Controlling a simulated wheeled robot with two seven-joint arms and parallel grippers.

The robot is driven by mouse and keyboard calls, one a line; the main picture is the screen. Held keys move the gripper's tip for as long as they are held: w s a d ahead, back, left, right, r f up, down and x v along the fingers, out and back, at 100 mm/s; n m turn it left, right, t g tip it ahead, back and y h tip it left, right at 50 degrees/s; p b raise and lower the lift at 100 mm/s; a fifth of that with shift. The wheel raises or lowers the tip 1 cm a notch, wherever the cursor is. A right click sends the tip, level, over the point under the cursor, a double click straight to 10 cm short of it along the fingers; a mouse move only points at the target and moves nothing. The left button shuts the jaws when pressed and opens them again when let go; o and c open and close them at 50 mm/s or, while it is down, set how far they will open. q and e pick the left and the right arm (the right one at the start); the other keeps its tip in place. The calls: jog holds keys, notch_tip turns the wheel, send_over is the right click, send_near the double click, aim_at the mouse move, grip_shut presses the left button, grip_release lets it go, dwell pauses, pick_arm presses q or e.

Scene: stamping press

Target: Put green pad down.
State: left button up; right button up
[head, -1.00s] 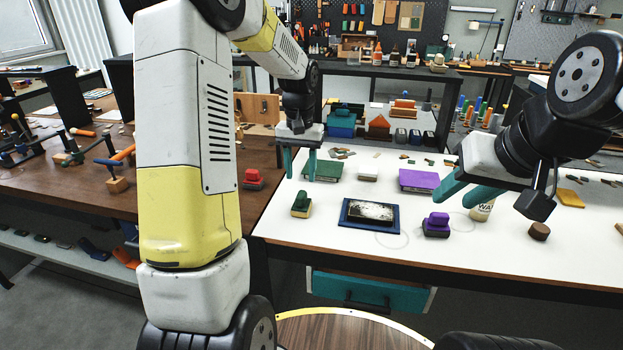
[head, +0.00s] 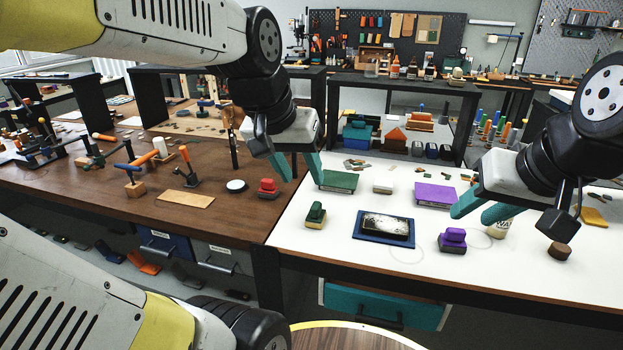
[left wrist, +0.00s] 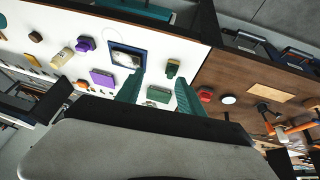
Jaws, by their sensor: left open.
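The green pad (head: 339,180) lies flat on the white table, near its back left part. In the left wrist view the green pad (left wrist: 159,94) shows between the two teal fingers, farther off. My left gripper (head: 298,168) is open and empty, above the table's left edge and to the left of the pad. My left gripper (left wrist: 159,97) also shows in the wrist view. My right gripper (head: 479,211) has its teal fingers apart, over the right part of the white table, with nothing seen between them.
A red stamp (head: 268,188) is on the brown bench. A bottle (head: 499,227) is behind my right gripper.

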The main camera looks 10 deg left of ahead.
pick_arm(q)
jog(key=shift+t, duration=0.5)
jog(key=s, duration=0.4)
jog(key=shift+d+f, duration=0.3)
jog(key=shift+f, duration=0.05)
